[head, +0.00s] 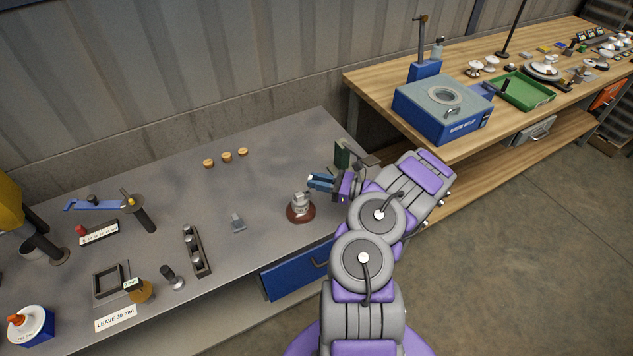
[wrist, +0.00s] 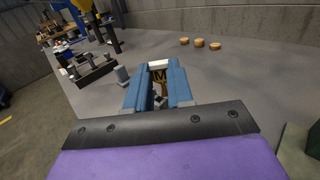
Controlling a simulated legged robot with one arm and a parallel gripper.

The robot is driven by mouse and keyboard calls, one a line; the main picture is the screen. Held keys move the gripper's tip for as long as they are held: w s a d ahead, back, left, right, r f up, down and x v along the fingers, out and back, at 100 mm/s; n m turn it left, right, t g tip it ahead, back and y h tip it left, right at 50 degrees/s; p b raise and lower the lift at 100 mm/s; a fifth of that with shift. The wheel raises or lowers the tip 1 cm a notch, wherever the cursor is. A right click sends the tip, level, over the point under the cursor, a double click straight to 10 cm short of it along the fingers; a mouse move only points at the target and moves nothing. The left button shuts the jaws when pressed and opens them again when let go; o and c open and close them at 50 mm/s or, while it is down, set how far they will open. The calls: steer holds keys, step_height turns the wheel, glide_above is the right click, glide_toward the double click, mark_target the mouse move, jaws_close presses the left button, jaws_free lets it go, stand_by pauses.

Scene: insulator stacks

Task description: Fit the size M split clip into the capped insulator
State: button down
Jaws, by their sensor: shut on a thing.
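The capped insulator (head: 300,211) stands upright on the grey bench near its front edge, with a brown skirt and a grey metal cap on top. My gripper (head: 312,181) is beside and just above the cap, on its right in the head view. Most of the clip is hidden between the fingers. I cannot tell whether the clip touches the cap. The insulator is mostly hidden behind the fingers in the wrist view.
Several small items stand on the bench: a grey piece (head: 238,223), a dark rack (head: 196,252) and three cork-coloured discs (head: 226,157) at the back. A dark green block (head: 342,155) stands behind my gripper. A wooden bench (head: 400,75) holds a blue box (head: 440,112).

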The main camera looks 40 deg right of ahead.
steer(key=shift+a, duration=0.6)
stand_by(0.4)
steer(key=shift+a+r, duration=0.1)
steer(key=shift+a, duration=0.05)
steer(key=shift+a, duration=0.2)
steer(key=shift+d+f, duration=0.2)
steer(key=shift+a+f+b, duration=0.1)
steer(key=shift+f+b, duration=0.8)
steer(key=shift+f, duration=0.45)
steer(key=c, duration=0.9)
jaws_free()
